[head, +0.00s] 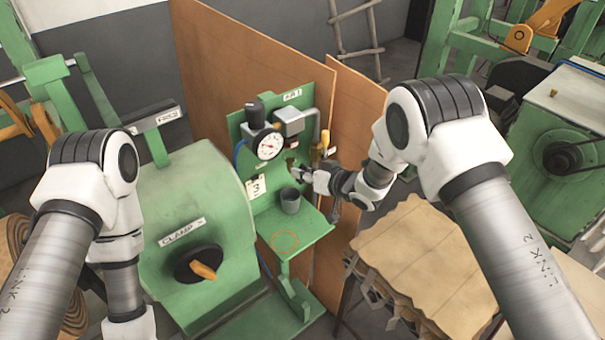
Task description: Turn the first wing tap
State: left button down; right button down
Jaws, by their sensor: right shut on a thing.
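A green panel labelled AIR 1 (291,95) stands upright in the middle of the head view. It carries a round pressure gauge (268,146), a grey box (294,121) and small brass-coloured fittings (291,162). My right gripper (298,174) reaches in from the right and is shut at the panel, just below these fittings. It seems to hold the wing tap there, but the tap is small and largely hidden by the fingers. My left arm comes down at the left, and its gripper is outside the picture.
A green machine with a clamp knob (200,264) is at left. Brown boards (222,50) stand behind, and stacked sheets (430,262) lie at right.

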dwell(0.3)
jog(key=c, duration=1.4)
grip_release()
jog(key=shift+o, duration=1.1)
jog(key=shift+w+a, duration=0.1)
jog(key=shift+w, duration=0.05)
jog(key=v, duration=1.2)
jog(key=shift+w+f, duration=0.1)
jog(key=shift+f, duration=0.05)
